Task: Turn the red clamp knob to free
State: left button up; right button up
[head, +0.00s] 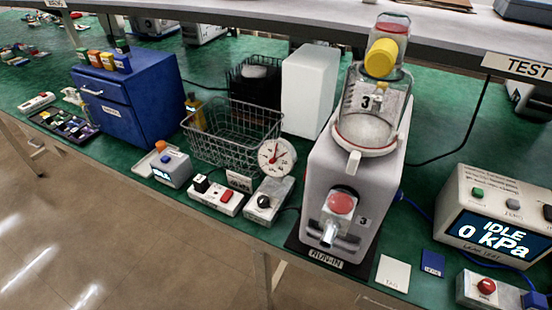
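A round red knob (341,203) sits on the front of the white canister pump (335,165), above a silver spout-like metal part (329,232). I take it to be the clamp knob; its set position cannot be read from this view. On top of the pump stands a clear canister (372,120) marked 3 with a white handle. A yellow round part (381,58) and a smaller clear jar with a red band (391,28) sit above the canister. Neither of my grippers is in view.
A wire basket (232,137), a dial gauge (277,157) and small switch boxes (268,200) stand left of the pump. A display box (500,215) reading IDLE 0 kPa and a red-button box (486,288) are at right. A shelf (450,35) overhangs behind.

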aim_at(488, 288)
jog(key=k+l+z, duration=0.1)
jog(key=z, duration=1.75)
jog(key=k+l, duration=0.05)
